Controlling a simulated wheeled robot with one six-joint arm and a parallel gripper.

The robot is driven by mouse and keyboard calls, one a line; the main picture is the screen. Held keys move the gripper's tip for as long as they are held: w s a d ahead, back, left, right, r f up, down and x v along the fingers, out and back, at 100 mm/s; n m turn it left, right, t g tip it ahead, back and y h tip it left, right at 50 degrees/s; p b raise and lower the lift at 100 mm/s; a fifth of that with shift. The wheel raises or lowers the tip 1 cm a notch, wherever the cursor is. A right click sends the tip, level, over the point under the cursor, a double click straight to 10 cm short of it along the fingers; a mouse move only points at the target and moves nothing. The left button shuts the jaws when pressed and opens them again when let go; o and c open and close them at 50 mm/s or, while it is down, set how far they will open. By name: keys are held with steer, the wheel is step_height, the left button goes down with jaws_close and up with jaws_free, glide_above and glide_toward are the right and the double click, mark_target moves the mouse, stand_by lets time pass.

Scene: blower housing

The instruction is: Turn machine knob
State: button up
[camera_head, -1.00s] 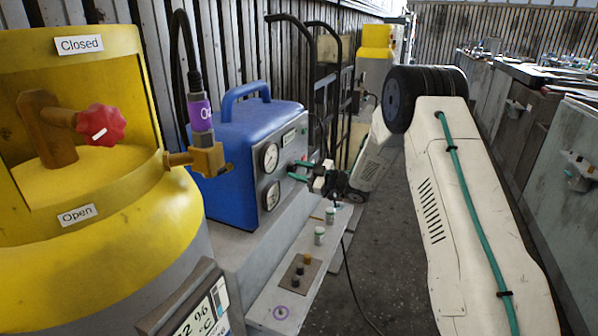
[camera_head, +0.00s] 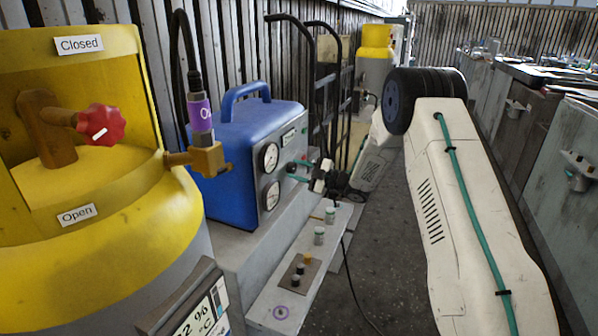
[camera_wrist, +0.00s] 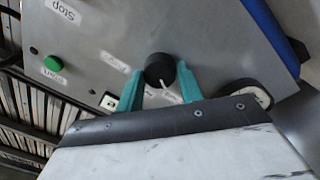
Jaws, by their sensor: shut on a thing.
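The machine is a blue box (camera_head: 228,180) with a carry handle and a grey front panel (camera_wrist: 90,40). A round black knob (camera_wrist: 158,69) with a white pointer line sits on that panel in the wrist view. The pointer aims down and slightly right in the picture. My gripper (camera_wrist: 159,73) has its teal fingers on either side of the knob, shut on it. In the head view my gripper (camera_head: 299,171) is at the machine's front panel. The knob cannot be made out there. Small labels around the knob are partly hidden and too small to read.
The panel also bears a green button (camera_wrist: 53,63), a Stop label (camera_wrist: 62,10) and two gauges (camera_head: 270,157). A yellow tank (camera_head: 160,240) stands at left, a hand truck (camera_head: 325,90) behind. A grey ledge (camera_head: 285,285) lies below. Cabinets (camera_head: 545,140) line the right.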

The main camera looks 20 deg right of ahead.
steer(key=o, duration=1)
steer(key=shift+s+d, duration=0.1)
steer(key=v, duration=0.7)
steer(key=shift+s+d, duration=0.2)
steer(key=shift+d, duration=0.05)
